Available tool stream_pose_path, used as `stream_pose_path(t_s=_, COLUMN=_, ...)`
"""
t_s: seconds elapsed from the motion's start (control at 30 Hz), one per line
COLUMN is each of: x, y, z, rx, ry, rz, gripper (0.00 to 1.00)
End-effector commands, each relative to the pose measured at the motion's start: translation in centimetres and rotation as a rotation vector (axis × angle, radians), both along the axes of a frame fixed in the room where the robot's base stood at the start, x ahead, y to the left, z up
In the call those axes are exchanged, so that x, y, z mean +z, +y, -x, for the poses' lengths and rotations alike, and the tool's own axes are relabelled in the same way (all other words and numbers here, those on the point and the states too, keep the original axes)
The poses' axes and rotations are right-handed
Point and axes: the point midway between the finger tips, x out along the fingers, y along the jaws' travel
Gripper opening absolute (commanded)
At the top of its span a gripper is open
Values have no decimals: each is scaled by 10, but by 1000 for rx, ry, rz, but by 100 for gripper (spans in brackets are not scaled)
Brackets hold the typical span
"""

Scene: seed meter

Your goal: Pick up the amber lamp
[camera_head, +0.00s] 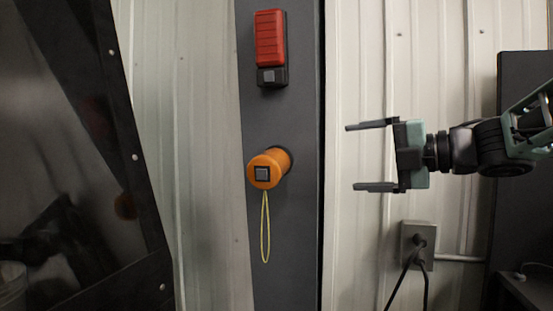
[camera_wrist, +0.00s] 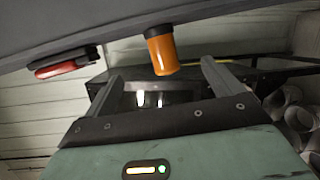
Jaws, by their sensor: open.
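The amber lamp (camera_head: 284,158) is an orange cylinder sticking out from a dark grey upright post, with a dark square on its end and a pale yellow cord loop hanging below. In the wrist view the amber lamp (camera_wrist: 162,52) hangs from the dark post at the top, beyond and between my fingertips. My gripper (camera_head: 366,157) is open and empty, to the right of the lamp in the head view, its two fingers pointing left at about the lamp's height. My gripper also shows in the wrist view (camera_wrist: 160,75). Nothing hides the lamp.
A red device (camera_head: 270,40) with a black base is mounted on the post (camera_head: 265,115) above the lamp. A grey outlet box (camera_head: 417,243) with black cables is on the corrugated wall below my gripper. A dark panel (camera_head: 70,150) stands at left. The space between gripper and lamp looks clear.

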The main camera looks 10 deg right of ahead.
Motion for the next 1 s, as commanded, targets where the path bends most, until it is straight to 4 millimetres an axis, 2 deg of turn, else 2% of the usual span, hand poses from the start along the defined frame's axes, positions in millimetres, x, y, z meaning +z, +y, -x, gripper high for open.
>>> stream_pose_path(t_s=0.13, x=4, y=-2, z=3, rx=26, ry=-20, rz=22, gripper=92)
stream_pose_path(t_s=0.23, x=4, y=5, z=-2, rx=32, ry=-20, rz=25, gripper=92)
stream_pose_path(t_s=0.7, x=-6, y=78, z=-59, rx=30, ry=-17, rz=23, gripper=92)
stream_pose_path(t_s=1.0, x=-9, y=96, z=-75, rx=28, ry=-19, rz=23, gripper=92)
